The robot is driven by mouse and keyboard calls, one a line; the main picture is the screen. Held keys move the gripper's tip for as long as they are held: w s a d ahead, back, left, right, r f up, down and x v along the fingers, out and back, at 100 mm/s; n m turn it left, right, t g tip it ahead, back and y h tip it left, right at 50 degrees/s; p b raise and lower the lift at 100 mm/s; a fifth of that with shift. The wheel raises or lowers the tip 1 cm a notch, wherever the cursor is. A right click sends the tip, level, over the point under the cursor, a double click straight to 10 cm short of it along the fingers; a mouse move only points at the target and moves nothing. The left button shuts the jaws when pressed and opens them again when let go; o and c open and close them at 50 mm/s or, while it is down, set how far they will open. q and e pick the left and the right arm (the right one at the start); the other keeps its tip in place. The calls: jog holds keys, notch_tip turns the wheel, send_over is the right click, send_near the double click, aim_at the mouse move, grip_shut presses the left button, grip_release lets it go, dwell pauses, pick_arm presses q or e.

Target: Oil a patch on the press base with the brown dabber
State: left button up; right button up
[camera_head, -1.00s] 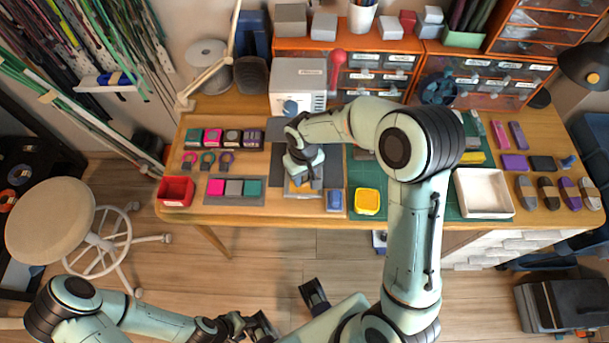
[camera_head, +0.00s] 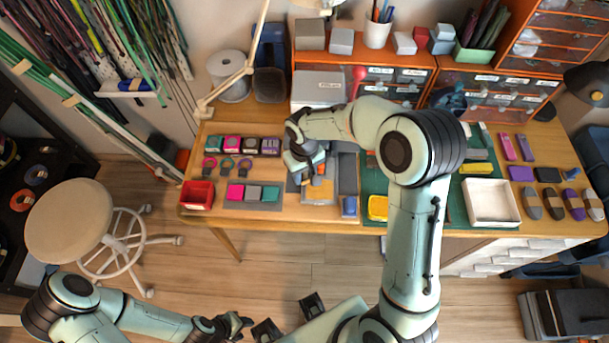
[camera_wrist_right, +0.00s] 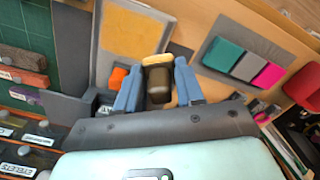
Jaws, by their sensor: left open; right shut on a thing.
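My right gripper (camera_wrist_right: 158,88) is shut on the brown dabber (camera_wrist_right: 157,86), which shows between its blue fingers with a tan end facing away from the palm. In the head view my right gripper (camera_head: 303,178) is over the left part of the press base, and the dabber is mostly hidden there. The grey press base carries an ochre patch (camera_wrist_right: 132,36), which also shows in the head view (camera_head: 319,190). The dabber's tan end appears just below the patch in the wrist view; I cannot tell whether they touch. My left gripper (camera_head: 252,327) is open and empty, low in front of the table.
A grey strip with teal, grey and magenta blocks (camera_head: 254,193) lies left of the press base. A red bin (camera_head: 197,195) stands further left. A yellow container (camera_head: 378,207) and a white tray (camera_head: 491,203) are to the right. Drawers line the back.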

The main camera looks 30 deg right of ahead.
jog(key=shift+r+p, duration=0.85)
jog(key=shift+r, duration=0.7)
jog(key=shift+f, duration=0.15)
